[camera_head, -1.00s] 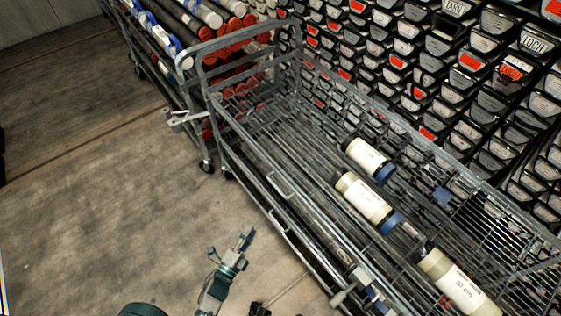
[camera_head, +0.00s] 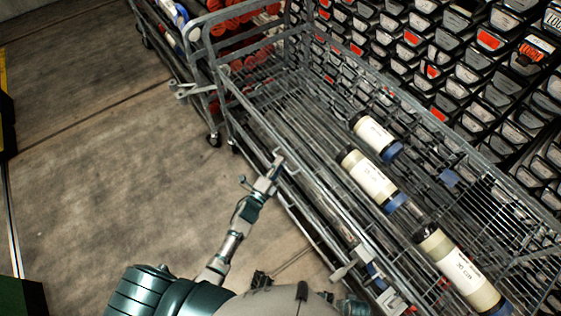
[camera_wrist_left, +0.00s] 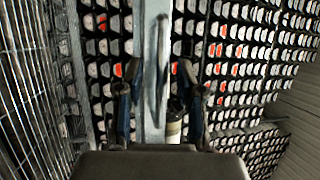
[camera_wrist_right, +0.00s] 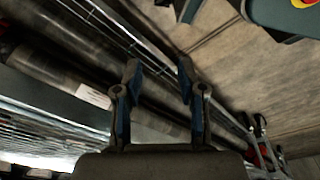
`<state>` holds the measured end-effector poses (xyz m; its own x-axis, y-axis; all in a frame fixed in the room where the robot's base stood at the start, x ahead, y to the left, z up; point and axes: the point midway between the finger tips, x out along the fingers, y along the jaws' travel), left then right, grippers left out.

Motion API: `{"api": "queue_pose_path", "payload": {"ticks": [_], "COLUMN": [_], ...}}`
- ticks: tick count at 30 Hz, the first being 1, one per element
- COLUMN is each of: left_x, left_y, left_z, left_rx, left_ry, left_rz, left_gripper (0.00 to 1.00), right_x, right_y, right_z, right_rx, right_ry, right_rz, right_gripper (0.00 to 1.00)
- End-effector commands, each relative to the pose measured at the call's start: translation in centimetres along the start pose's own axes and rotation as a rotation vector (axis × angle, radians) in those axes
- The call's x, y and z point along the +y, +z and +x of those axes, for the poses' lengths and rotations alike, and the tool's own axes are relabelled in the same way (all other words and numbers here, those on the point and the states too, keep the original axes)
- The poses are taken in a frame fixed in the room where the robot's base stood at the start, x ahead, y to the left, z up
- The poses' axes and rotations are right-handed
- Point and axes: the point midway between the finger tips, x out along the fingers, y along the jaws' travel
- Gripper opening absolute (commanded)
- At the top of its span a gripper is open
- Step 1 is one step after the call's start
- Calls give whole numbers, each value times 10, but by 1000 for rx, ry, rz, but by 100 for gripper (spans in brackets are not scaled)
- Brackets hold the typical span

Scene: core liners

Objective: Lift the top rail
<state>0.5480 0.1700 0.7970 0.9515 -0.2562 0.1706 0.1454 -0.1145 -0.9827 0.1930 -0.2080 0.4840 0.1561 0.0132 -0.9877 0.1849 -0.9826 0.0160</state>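The top rail (camera_head: 262,135) is the grey metal bar along the near upper edge of the wire cart. In the head view my left gripper (camera_head: 273,172) is at this rail, near a small loop handle. In the left wrist view the rail (camera_wrist_left: 152,60) runs upright between the fingers of my left gripper (camera_wrist_left: 154,90), which stand apart on either side of it; contact cannot be told. In the right wrist view my right gripper (camera_wrist_right: 158,70) is open, its fingers apart, with slanting rails beyond them. Whether a rail lies between those fingers is unclear.
Several white-labelled core tubes (camera_head: 373,178) lie in the cart (camera_head: 300,100). Racks of labelled black trays (camera_head: 440,60) stand behind it. Another cart (camera_head: 190,40) with red-ended tubes adjoins at the upper left. The floor (camera_head: 110,160) to the left is clear.

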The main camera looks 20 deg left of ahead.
Motion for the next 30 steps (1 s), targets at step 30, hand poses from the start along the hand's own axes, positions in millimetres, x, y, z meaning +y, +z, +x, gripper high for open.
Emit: {"api": "queue_pose_path", "payload": {"ticks": [30], "left_x": [-8], "left_y": [0], "left_z": [15], "left_rx": [-1], "left_ry": [1], "left_rz": [-1], "left_gripper": [0], "right_x": [1], "right_y": [5], "right_z": [5], "right_rx": [-3], "right_ry": [1], "right_rz": [-2], "right_gripper": [40]}}
